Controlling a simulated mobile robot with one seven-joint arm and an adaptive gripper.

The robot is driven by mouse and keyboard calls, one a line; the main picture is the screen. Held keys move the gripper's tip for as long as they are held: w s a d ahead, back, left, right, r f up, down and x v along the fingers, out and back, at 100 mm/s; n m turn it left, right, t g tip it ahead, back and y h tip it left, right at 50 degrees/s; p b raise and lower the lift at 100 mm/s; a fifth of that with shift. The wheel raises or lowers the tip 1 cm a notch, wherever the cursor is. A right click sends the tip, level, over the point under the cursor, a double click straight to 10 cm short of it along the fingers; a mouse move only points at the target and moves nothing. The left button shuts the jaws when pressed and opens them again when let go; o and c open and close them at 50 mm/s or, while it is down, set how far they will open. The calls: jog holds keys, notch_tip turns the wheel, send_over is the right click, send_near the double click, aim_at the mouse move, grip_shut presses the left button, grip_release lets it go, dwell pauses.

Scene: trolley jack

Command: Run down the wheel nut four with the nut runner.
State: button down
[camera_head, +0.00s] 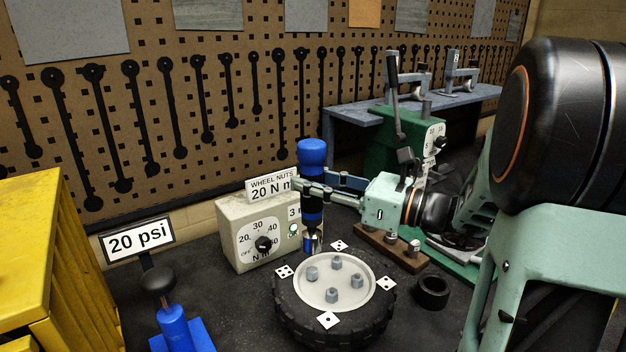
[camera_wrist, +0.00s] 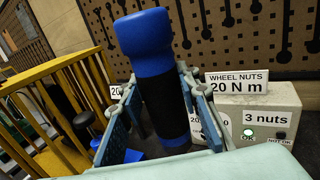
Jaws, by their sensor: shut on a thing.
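My gripper (camera_head: 314,190) is shut on the blue and black nut runner (camera_head: 312,151), which it holds upright; it fills the middle of the wrist view (camera_wrist: 158,85). The runner's metal socket (camera_head: 312,243) points down at the back left of the wheel (camera_head: 290,310). In the picture it shows just above the left nut (camera_head: 312,273), with a small gap. Other nuts sit at the back (camera_head: 336,262), right (camera_head: 357,281) and front (camera_head: 331,295) of the pale hub.
The torque controller (camera_head: 240,215) stands behind the wheel; its sign reads 20 N m. In the wrist view its display (camera_wrist: 263,119) reads 3 nuts, with the OK light green. A black ring (camera_head: 432,291) lies right of the wheel. A yellow cabinet (camera_head: 40,260) and blue-based tool (camera_head: 178,325) stand left.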

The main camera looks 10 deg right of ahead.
aim_at(321, 222)
jog(key=shift+r, duration=0.15)
jog(key=shift+f+b, duration=1.75)
jog(key=shift+f, duration=1.2)
jog(key=shift+f+b, duration=0.65)
jog(key=shift+f, duration=0.95)
dwell(0.8)
notch_tip(321, 222, up, 6)
jog(key=p, duration=0.5)
jog(key=shift+r, duration=0.2)
dwell(0.4)
